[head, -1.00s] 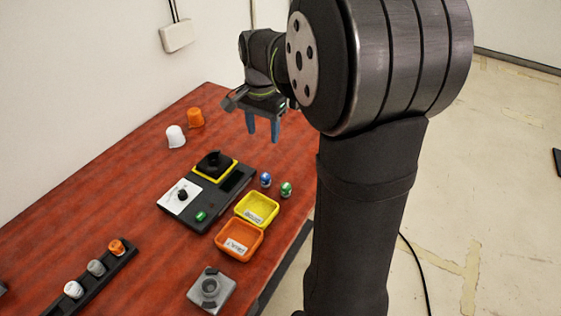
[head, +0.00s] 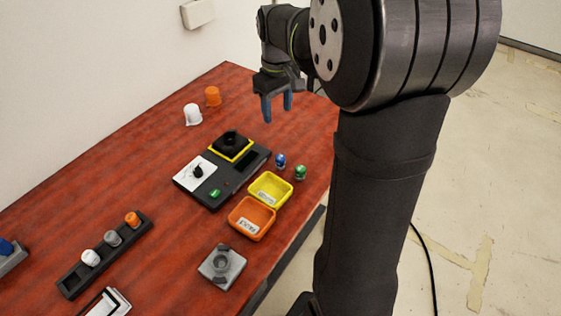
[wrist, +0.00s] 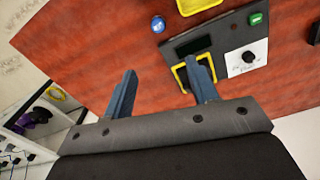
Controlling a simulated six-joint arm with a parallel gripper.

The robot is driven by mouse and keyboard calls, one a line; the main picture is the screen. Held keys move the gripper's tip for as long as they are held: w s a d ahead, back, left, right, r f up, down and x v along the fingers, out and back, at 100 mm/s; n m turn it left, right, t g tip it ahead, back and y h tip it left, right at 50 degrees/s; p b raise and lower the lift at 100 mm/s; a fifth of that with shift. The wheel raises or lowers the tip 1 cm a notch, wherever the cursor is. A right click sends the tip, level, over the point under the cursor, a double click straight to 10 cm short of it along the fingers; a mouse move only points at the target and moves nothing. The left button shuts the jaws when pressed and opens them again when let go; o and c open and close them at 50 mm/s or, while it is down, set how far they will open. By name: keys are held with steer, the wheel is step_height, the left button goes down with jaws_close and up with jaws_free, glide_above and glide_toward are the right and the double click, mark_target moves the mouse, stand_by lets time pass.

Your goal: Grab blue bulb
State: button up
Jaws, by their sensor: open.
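The blue bulb (head: 280,160) stands on the red table to the right of the black control panel, beside a green bulb (head: 300,172). In the wrist view the blue bulb (wrist: 158,24) is near the top, left of the yellow bin. My gripper (head: 277,107) is open and empty, above the far part of the table and beyond the blue bulb. Its two blue fingers (wrist: 162,85) show apart in the wrist view, with bare table between them. The green bulb is not seen in the wrist view.
The black panel (head: 221,180) has a yellow-framed black knob. A yellow bin (head: 283,201) and an orange bin (head: 234,224) sit near the bulbs. White and orange cups (head: 213,97) stand at the back. A dark rack (head: 72,283) holds small cups at front left.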

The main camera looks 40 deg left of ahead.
glide_above(280, 157)
steer(key=f, duration=1.2)
steer(key=shift+a, duration=0.35)
steer(key=f, duration=0.4)
steer(key=shift+d+f, duration=0.1)
steer(key=shift+d, duration=0.3)
steer(key=shift+w+f, duration=0.1)
steer(key=shift+f, duration=0.5)
steer(key=c, duration=1)
steer(key=shift+c, duration=0.2)
steer(key=shift+r, duration=0.1)
